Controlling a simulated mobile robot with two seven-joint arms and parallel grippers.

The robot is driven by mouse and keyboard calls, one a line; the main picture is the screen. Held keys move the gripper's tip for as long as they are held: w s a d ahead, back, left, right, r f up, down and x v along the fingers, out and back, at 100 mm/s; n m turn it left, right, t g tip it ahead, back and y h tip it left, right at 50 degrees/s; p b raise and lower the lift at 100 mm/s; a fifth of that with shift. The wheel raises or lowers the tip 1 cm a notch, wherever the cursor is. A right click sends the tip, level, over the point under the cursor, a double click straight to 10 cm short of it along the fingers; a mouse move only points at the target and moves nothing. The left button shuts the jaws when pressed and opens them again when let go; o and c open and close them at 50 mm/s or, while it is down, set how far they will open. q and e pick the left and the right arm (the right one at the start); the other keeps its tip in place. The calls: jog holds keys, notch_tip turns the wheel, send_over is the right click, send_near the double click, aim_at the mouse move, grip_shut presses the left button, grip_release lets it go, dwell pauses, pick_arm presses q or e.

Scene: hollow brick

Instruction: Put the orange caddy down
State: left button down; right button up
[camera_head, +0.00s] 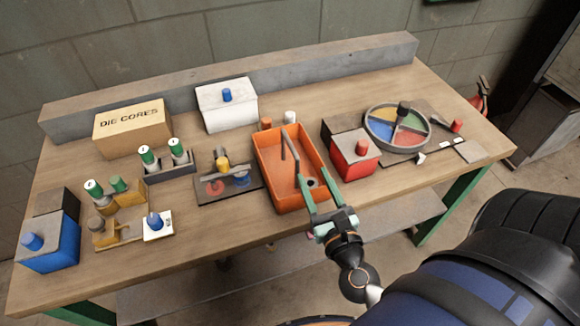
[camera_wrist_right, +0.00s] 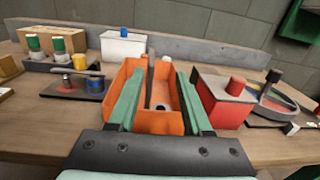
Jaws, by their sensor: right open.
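The orange caddy (camera_head: 287,200) stands upright on the workbench, right of the bench's middle. A grey upright handle (camera_head: 289,150) rises inside it, with a small dark round part near its front end. In the wrist view the caddy (camera_wrist_right: 155,122) is straight ahead, its handle (camera_wrist_right: 149,80) between my fingers. My right gripper (camera_head: 313,172) is open, with green fingers reaching over the caddy's front right part. In the wrist view the gripper (camera_wrist_right: 165,72) has its fingers apart, on either side of the handle; I cannot tell whether they touch the caddy. My left gripper is not in view.
A red box (camera_head: 350,155) stands close right of the caddy, with a round coloured tray (camera_head: 397,147) beyond. A dark plate with knobs (camera_head: 212,190) lies left. A white box (camera_head: 228,108) and a grey ledge (camera_head: 170,90) are behind. Bare bench (camera_head: 395,185) shows at front right.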

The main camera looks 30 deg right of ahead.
jog(key=n, duration=0.2)
jog(key=p, duration=0.2)
send_near(283, 131)
jog(key=shift+y, duration=0.4)
jog(key=shift+d+f+p+x, duration=0.1)
jog(key=shift+d+p+x, duration=0.05)
jog(key=shift+x, duration=1.2)
jog(key=shift+d+f+p+x, duration=0.1)
jog(key=shift+d+p+x, duration=0.1)
jog(key=shift+x, duration=1.15)
jog(key=shift+s, duration=0.15)
grip_shut()
jog(key=shift+r, duration=0.1)
